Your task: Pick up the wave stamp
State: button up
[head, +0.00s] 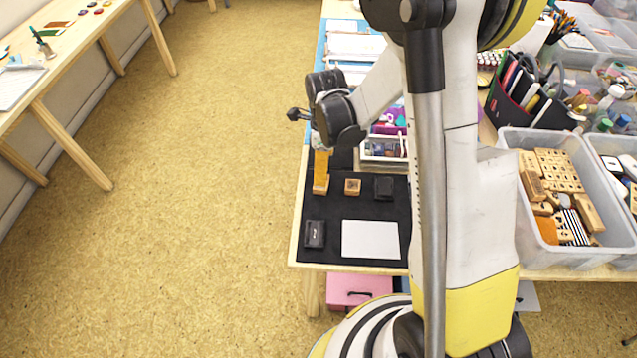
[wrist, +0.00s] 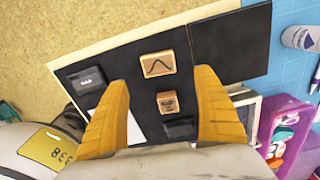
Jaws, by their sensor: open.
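The wave stamp (wrist: 158,64) is a small light wooden block with a black bell-shaped curve on its top. In the wrist view it lies between the two orange fingertips of my gripper (wrist: 161,78), which is open and empty. In the head view the stamp (head: 320,188) sits at the left of a row on the black mat (head: 335,210), right below my gripper's orange finger (head: 321,165). The finger hides part of it there. I cannot tell the exact height of the fingertips above it.
A second wooden stamp (head: 352,187) and a black block (head: 384,188) stand to its right. A black inkpad (head: 315,234) and a white sheet (head: 370,240) lie nearer the front edge. A clear bin (head: 560,260) of wooden blocks stands at the right.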

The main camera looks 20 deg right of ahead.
jog(key=f+b, duration=0.1)
jog(key=f, duration=0.1)
jog(key=f+b, duration=0.1)
jog(key=f, duration=0.2)
jog(key=f+b, duration=0.1)
jog(key=f, duration=0.1)
jog(key=shift+w+a+f, duration=0.15)
jog(key=shift+a+f, duration=0.15)
jog(key=shift+r, duration=0.1)
jog(key=c, duration=1.2)
